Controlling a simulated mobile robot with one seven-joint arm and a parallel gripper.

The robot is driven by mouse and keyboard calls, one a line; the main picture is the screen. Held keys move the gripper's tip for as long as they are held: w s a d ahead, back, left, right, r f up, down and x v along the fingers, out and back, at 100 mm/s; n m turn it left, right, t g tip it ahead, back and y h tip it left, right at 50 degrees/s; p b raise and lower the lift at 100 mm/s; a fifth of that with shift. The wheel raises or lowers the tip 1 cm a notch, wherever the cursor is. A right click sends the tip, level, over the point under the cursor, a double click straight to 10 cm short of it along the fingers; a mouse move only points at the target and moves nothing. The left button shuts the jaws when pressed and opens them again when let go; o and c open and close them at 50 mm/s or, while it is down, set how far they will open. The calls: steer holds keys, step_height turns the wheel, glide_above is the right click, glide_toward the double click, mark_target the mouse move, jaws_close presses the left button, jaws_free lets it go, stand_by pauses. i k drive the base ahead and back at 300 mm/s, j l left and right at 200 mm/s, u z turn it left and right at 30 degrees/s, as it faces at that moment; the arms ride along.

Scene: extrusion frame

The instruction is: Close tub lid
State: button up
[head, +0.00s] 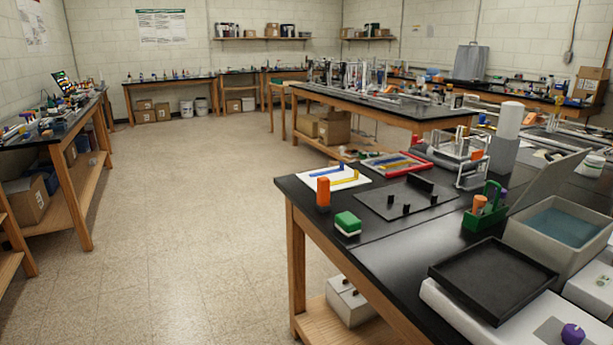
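A grey tub (569,263) stands on the black bench top at the right. It is open, and a blue-grey surface shows inside it. Its lid (550,180) is a flat grey panel raised at the tub's far side, tilted up and leaning to the right. The lid's lower edge meets the tub's back rim. My gripper is not in view, so where it is relative to the lid cannot be seen.
A black tray (493,282) lies in front of the tub. A green caddy (485,213) with an orange-handled item stands close left of it. A white cylinder (510,120) stands behind. A purple knob (572,334) is at the front. Open floor (190,220) lies left of the bench.

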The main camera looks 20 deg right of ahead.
mark_target(557, 171)
steer(key=i+j+z, duration=0.1)
steer(key=z, duration=0.3)
steer(key=i+j+z, duration=0.15)
steer(key=z, duration=0.2)
steer(key=i+j+z, duration=0.1)
steer(key=z, duration=0.3)
steer(key=i+j+z, duration=0.15)
steer(key=j+z, duration=0.3)
steer(key=i+j+z, duration=0.1)
steer(key=j+z, duration=0.35)
steer(key=l, duration=0.1)
